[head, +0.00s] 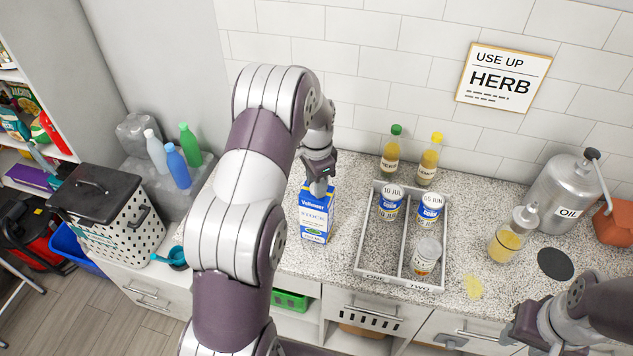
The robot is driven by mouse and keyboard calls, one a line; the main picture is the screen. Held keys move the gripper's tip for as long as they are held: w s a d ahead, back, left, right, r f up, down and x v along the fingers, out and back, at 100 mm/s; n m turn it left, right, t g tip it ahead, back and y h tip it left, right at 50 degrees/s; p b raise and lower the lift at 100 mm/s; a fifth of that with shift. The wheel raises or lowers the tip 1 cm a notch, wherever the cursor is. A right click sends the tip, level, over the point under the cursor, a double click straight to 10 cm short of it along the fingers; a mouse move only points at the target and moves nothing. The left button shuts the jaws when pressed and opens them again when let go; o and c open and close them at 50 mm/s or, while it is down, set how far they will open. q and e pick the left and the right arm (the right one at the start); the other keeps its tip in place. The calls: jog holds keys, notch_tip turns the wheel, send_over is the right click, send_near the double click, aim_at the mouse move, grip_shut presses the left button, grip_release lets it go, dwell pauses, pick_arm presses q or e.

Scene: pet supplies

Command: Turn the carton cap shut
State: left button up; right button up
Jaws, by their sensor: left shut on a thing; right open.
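A blue and white stock carton (315,216) stands upright on the speckled counter, left of the grey tray. My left gripper (320,184) is at the carton's top, pointing down, and is shut on the cap there. The cap itself is hidden by the fingers, so its turn cannot be seen. My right gripper (528,328) is open and empty at the lower right, away from the carton, partly cut off by the frame.
The two-part grey tray (399,282) holds two blue cans and a jar. Two bottles (391,150) stand behind it. A glass jug (510,238), a dark round mat (555,263) and a metal oil can (566,196) are at right. Bare counter lies between carton and tray.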

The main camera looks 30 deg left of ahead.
dwell(0.4)
pick_arm(q)
jog(key=o, duration=1)
jog(key=shift+o, duration=0.2)
notch_tip(320, 180, up, 4)
jog(key=shift+w+f+b, duration=0.1)
jog(key=shift+f+b, duration=0.15)
jog(key=shift+b, duration=0.75)
notch_tip(320, 180, up, 3)
jog(key=shift+r+p, duration=0.15)
jog(key=shift+p, duration=0.3)
notch_tip(320, 180, up, 6)
jog(key=p, duration=0.4)
jog(key=shift+p, duration=0.35)
